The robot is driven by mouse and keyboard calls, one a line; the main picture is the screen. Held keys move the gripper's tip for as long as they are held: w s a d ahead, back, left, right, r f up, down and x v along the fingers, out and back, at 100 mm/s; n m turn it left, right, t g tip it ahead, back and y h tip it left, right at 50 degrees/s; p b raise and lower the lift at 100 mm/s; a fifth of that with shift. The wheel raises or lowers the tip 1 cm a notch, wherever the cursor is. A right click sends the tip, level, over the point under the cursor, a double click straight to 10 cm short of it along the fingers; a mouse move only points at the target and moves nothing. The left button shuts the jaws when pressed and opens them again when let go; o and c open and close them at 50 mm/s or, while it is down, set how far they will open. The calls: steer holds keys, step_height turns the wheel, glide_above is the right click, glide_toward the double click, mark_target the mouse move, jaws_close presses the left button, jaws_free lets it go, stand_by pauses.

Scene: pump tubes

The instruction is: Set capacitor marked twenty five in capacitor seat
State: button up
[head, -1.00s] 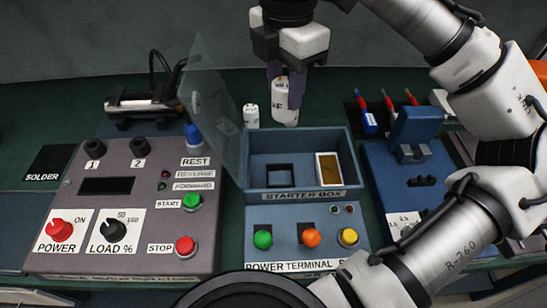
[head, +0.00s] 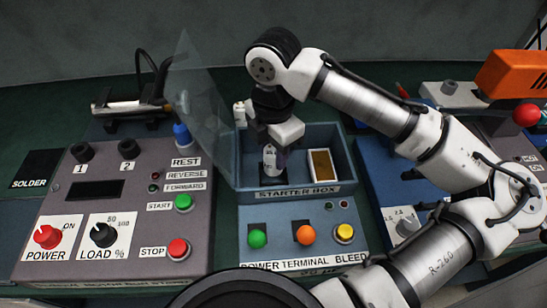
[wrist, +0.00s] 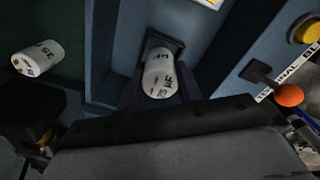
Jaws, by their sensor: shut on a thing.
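My gripper (head: 273,150) is shut on a white cylindrical capacitor (head: 269,160) inside the starter box. The capacitor also shows in the wrist view (wrist: 159,75), between the fingers; its dark printed marking is rotated and I cannot read its number surely. The dark square capacitor seat (wrist: 172,45) shows at the capacitor's far end. I cannot tell whether the capacitor is in the seat or just above it. A second white capacitor (head: 240,113) stands behind the box; it also shows at the left of the wrist view (wrist: 38,58), its number not surely legible.
The starter box (head: 333,190) has raised walls and a tan-filled white frame (head: 321,166) right of the gripper. A clear raised lid (head: 200,110) stands at its left. The control panel (head: 120,215) lies left, a blue fixture right.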

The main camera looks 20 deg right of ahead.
mark_target(273, 160)
steer(key=shift+f, duration=1.45)
steer(key=shift+f, duration=0.2)
steer(key=o, duration=1)
steer(key=shift+r, duration=0.1)
step_height(273, 160, up, 12)
steer(key=shift+r, duration=0.1)
